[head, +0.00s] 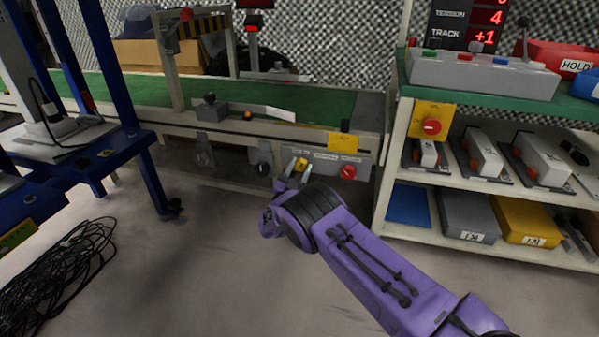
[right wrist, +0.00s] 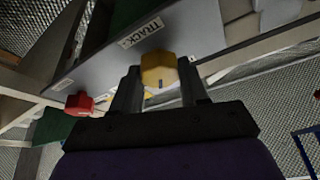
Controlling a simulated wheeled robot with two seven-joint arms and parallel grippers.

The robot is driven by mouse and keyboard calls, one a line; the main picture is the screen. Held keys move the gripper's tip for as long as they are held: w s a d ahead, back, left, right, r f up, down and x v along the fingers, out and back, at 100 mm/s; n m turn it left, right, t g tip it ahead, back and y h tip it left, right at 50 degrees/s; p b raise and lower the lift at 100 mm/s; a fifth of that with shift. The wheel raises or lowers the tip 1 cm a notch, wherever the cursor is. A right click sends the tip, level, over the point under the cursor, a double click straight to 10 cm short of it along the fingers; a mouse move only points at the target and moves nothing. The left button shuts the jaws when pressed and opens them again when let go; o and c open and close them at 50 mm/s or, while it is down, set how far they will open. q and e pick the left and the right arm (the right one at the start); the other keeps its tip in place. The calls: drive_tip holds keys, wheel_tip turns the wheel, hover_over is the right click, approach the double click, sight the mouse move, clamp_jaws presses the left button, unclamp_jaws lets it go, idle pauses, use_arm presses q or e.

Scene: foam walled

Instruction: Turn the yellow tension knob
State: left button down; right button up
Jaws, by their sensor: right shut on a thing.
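The yellow knob (head: 301,163) sits on the grey panel at the front edge of the conveyor bench. It also shows in the right wrist view (right wrist: 158,70), with a dark mark on its face. My right gripper (head: 293,177) reaches the panel from below and is shut on this knob, one finger on each side. The display (head: 468,22) at the upper right reads TENSION 4 and TRACK +1. A label reading TRACK (right wrist: 141,32) is beside the knob in the right wrist view. My left gripper is not in view.
A red knob (head: 348,172) is on the same panel, right of the yellow one. A shelf unit (head: 386,190) stands at the right, a blue frame (head: 150,170) at the left. A cable coil (head: 65,275) lies on the floor.

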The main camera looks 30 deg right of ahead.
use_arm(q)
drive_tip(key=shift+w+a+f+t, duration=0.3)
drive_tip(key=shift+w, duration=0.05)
use_arm(e)
drive_tip(key=shift+a+f+m+g, duration=0.1)
drive_tip(key=shift+m+g, duration=0.7)
drive_tip(key=shift+m, duration=1)
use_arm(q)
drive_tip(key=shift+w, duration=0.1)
use_arm(e)
drive_tip(key=shift+m, duration=0.4)
drive_tip(key=o, duration=1)
drive_tip(key=shift+o, duration=0.2)
drive_tip(key=shift+a, duration=0.1)
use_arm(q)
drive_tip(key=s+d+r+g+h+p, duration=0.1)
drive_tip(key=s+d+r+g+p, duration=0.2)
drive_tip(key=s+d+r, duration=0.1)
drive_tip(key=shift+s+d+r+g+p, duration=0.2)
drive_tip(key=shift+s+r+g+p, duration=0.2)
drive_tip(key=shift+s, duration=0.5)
use_arm(e)
drive_tip(key=v, duration=1)
drive_tip(key=shift+a+f, duration=0.15)
drive_tip(key=shift+a, duration=0.05)
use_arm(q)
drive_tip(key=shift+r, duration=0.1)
use_arm(e)
drive_tip(key=shift+w, duration=0.1)
